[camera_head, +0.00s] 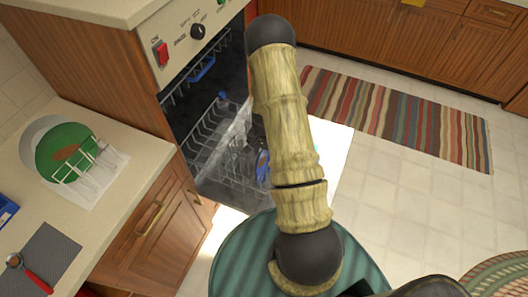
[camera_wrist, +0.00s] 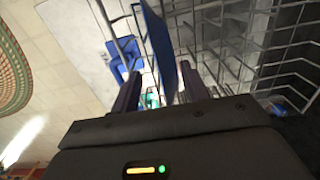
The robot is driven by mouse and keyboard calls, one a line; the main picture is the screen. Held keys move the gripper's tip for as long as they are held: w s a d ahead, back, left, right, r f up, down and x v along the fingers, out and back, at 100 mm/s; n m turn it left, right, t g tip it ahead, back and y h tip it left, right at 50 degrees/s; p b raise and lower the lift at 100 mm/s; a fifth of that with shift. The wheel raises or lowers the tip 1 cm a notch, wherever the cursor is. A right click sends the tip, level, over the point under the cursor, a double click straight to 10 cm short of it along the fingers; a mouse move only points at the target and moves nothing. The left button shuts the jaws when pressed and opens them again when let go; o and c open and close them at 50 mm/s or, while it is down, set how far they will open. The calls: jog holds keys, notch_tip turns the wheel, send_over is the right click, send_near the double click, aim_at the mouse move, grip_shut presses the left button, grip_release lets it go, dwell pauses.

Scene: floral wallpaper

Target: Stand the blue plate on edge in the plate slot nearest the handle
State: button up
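The blue plate (camera_wrist: 161,48) shows nearly edge-on in the wrist view, upright among the grey wires of the dishwasher rack (camera_wrist: 235,50). My gripper (camera_wrist: 158,90) has its two dark fingers apart, with the plate's lower edge between them. A gap shows between the left finger and the plate; the plate lies close to the right finger, and I cannot tell if they touch. In the head view, a blue piece (camera_head: 262,165) shows at the lower rack (camera_head: 215,145), partly behind my arm, which hides my gripper. I cannot make out the slots or the handle clearly.
A second blue object (camera_wrist: 124,62) is left of the plate in the wrist view. The open dishwasher stands beside a counter (camera_head: 125,185) holding a green plate (camera_head: 62,145) in a white rack. A striped rug (camera_head: 400,115) lies on open floor to the right.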

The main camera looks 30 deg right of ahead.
notch_tip(320, 180, up, 17)
jog(key=b, duration=0.1)
jog(key=shift+r, duration=0.2)
dwell(0.6)
dwell(0.8)
jog(key=s+a+r+n+t+p, duration=0.1)
jog(key=s+a+r+n+t, duration=0.1)
jog(key=s+a+r+n, duration=0.8)
jog(key=s+a+r, duration=0.1)
jog(key=s+a, duration=0.1)
jog(key=a, duration=0.1)
jog(key=shift+s+a+r+t, duration=0.2)
jog(key=shift+s+a+t, duration=0.05)
jog(key=shift+t, duration=0.05)
